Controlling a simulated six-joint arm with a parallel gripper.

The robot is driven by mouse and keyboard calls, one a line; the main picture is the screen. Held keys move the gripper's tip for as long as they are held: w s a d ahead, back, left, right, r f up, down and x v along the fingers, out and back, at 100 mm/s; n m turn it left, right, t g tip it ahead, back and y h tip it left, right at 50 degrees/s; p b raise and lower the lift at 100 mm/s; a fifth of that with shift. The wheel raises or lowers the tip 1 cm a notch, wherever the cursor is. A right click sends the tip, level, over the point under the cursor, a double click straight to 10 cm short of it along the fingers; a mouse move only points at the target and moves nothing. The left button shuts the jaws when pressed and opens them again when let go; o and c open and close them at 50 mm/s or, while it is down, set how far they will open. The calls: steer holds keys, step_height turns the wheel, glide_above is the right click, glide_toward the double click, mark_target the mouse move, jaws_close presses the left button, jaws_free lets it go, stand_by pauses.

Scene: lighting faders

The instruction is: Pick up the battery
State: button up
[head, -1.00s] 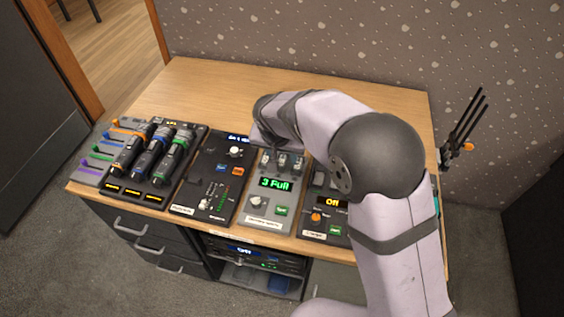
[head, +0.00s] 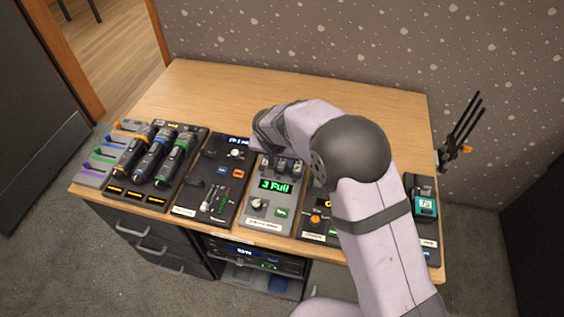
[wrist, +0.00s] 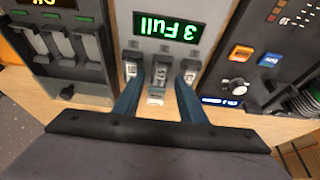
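The charger (head: 257,214) with the green "3 Full" display stands mid-table, and it shows upside down in the wrist view (wrist: 206,65). Three small grey batteries sit side by side in its back slots; the middle battery (wrist: 161,72) is in line with the gap between my fingers. My gripper (wrist: 159,84) is open, its two blue fingers reaching toward the battery row, one on each side of the middle one. Contact cannot be told. In the head view the batteries (head: 284,165) show just below my wrist, and the fingers are hard to make out.
A panel with faders and a knob (head: 216,180) is close on the left, with several handheld microphones (head: 150,160) beyond it. A dark "Off" charger (head: 318,226) is close on the right, partly behind my arm. A teal-screened device (head: 425,207) is farther right. The back of the table (head: 230,90) is clear.

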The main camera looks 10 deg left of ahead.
steer(key=shift+x, duration=1.25)
steer(key=shift+w, duration=0.1)
jaws_close()
steer(key=shift+r, duration=0.1)
step_height(320, 180, up, 10)
steer(key=b, duration=0.1)
step_height(320, 180, up, 4)
steer(key=p, duration=0.3)
glide_above(281, 165)
